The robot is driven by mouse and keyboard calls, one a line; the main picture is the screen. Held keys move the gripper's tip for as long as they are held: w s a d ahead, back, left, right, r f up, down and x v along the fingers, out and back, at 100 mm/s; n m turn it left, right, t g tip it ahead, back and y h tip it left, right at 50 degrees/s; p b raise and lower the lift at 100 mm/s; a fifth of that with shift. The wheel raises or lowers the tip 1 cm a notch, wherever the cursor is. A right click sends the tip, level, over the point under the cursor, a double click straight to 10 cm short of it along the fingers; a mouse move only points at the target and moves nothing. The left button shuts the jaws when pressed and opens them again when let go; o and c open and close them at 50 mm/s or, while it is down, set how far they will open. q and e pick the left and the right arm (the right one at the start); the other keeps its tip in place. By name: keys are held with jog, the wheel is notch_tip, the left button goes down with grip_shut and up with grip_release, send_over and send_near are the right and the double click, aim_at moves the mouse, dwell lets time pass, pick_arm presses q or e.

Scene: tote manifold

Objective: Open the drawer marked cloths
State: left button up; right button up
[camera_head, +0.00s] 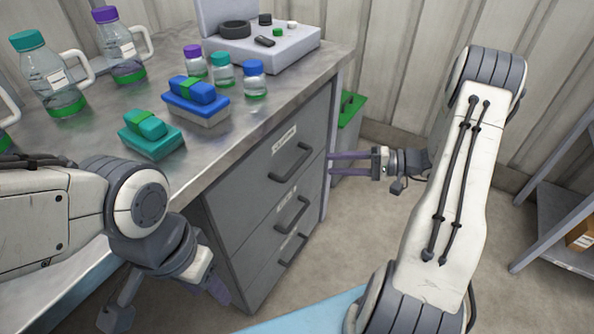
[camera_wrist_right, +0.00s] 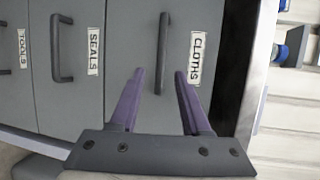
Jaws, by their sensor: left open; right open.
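The cloths drawer (camera_head: 305,133) is the top one of the grey drawer unit under the bench. Its front looks flush with the drawers below. Its label reads CLOTHS in the right wrist view (camera_wrist_right: 198,58), beside a dark bar handle (camera_wrist_right: 163,50). The handle also shows in the head view (camera_head: 291,162). My right gripper (camera_head: 330,164) is open and empty, its purple fingers pointing at the drawer front. In the wrist view the handle lies between the fingers' lines; in the head view the fingertips look apart from it. My left gripper (camera_head: 170,308) is open and low, left of the drawers.
The seals drawer (camera_wrist_right: 80,90) and tools drawer (camera_wrist_right: 17,90) are below. The bench top (camera_head: 225,145) holds bottles, jars, boxes and a grey device (camera_head: 275,48). A green-lidded bin (camera_head: 349,108) stands behind the unit. A shelf (camera_head: 560,215) is at the right. Floor before the drawers is clear.

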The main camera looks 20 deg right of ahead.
aim_at(299, 163)
jog(key=b+x, duration=0.1)
jog(key=x, duration=0.9)
jog(key=shift+a, duration=0.35)
grip_shut()
dwell(0.8)
